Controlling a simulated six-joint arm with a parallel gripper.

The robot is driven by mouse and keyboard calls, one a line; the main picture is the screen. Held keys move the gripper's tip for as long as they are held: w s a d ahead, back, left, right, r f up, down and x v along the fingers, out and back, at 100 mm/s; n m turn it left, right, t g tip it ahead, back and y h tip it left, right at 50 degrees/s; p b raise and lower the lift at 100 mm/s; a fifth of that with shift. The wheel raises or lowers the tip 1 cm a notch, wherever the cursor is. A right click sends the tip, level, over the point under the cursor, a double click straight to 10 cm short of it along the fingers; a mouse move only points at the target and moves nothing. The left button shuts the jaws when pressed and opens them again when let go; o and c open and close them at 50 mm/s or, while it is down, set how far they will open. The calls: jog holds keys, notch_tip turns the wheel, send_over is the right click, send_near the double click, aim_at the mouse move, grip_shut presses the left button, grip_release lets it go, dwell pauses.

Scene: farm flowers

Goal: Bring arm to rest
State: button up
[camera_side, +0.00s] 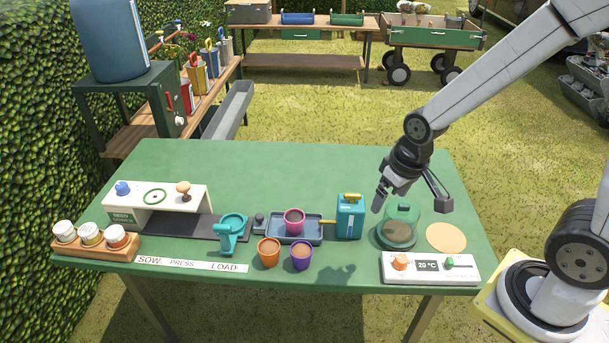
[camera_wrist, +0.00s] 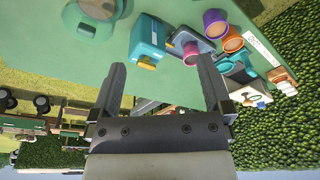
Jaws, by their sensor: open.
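My gripper (camera_side: 411,204) is open and empty in the side view. It hangs in the air over the right part of the green table (camera_side: 290,170), above and around the level of the glass dome (camera_side: 401,214). I cannot tell whether it touches the dome. In the wrist view my gripper (camera_wrist: 160,85) shows two spread fingers with nothing between them. The dome (camera_wrist: 97,10) is at the top left there, and the teal watering can (camera_wrist: 147,38) is just beyond the fingers.
The teal can (camera_side: 350,216) stands left of the dome. A pink pot (camera_side: 294,221) sits in a blue-grey tray (camera_side: 276,231). Orange (camera_side: 268,251) and purple (camera_side: 301,255) pots stand in front. A white control box (camera_side: 430,268) lies at the front right. The table's back half is clear.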

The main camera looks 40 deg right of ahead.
jog(key=shift+s+a+n, duration=0.25)
jog(key=shift+s+n, duration=0.15)
jog(key=shift+s, duration=0.55)
